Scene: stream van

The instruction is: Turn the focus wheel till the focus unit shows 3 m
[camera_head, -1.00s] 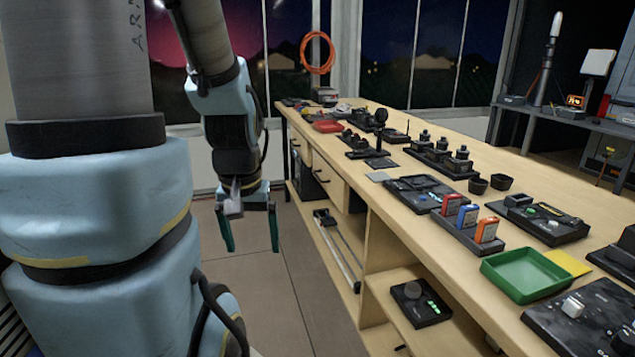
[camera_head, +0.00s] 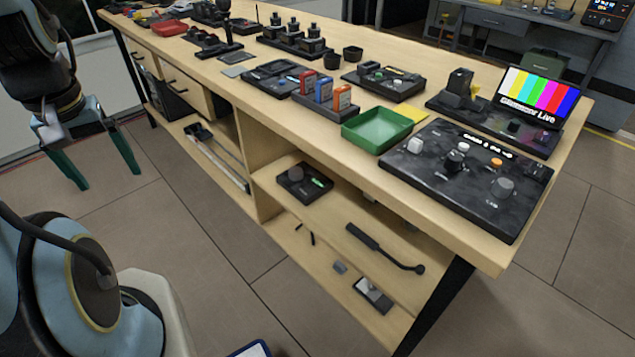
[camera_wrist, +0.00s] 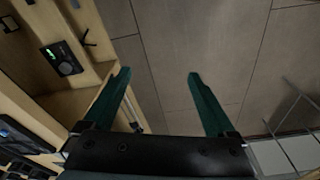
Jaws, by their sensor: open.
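A black unit with a round dark knob and a small green lit display, which looks like the focus unit (camera_head: 304,183), sits on the shelf under the bench top. The round knob, seemingly the focus wheel (camera_head: 296,173), is at its left side; the display is too small to read. The unit also shows at the upper left of the wrist view (camera_wrist: 62,60). My gripper (camera_head: 110,180) hangs at the left of the head view, over the floor in front of the bench. Its green fingers are apart and empty in the wrist view (camera_wrist: 158,75), well away from the unit.
The wooden bench top (camera_head: 290,113) overhangs the shelf. A green tray (camera_head: 377,130), a large black control panel (camera_head: 465,175) and a colour-bar screen (camera_head: 538,97) stand on it. A dark handled tool (camera_head: 385,248) lies on the shelf. The floor (camera_head: 200,250) before the bench is clear.

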